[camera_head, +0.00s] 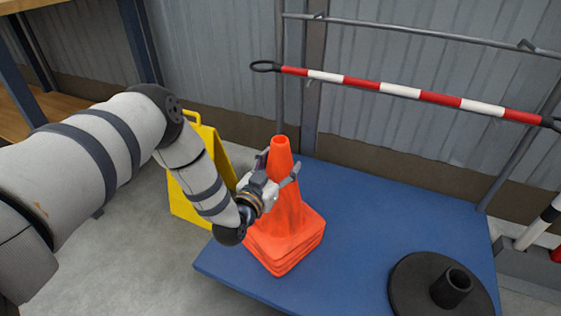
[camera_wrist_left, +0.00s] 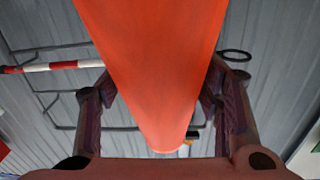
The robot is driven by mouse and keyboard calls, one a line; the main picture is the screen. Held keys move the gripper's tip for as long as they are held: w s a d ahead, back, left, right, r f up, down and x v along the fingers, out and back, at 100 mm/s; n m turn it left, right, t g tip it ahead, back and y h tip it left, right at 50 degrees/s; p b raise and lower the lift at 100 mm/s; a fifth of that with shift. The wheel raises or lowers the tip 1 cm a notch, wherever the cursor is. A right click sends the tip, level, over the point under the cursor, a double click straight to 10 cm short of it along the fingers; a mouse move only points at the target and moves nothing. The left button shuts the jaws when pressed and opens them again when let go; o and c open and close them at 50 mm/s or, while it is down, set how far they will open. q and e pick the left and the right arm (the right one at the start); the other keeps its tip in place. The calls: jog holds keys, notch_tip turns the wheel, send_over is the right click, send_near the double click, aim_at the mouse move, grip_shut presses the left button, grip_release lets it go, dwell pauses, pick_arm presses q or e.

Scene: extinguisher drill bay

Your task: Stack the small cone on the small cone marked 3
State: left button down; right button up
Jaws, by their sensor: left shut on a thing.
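In the left wrist view the orange cone (camera_wrist_left: 152,60) fills the middle between the fingers of the left gripper (camera_wrist_left: 162,92). No number shows on any cone, so I cannot tell which is marked 3. My right gripper is not in view.
The blue platform (camera_head: 352,215) has free room right of the stack. A black round base (camera_head: 415,285) with a short tube stands at its front right. A yellow floor sign (camera_head: 185,205) stands behind my left arm. A red-and-white bar (camera_head: 400,90) spans the back.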

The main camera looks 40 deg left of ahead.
pick_arm(q)
jog(key=shift+f, duration=0.5)
jog(key=shift+c, duration=2)
grip_release()
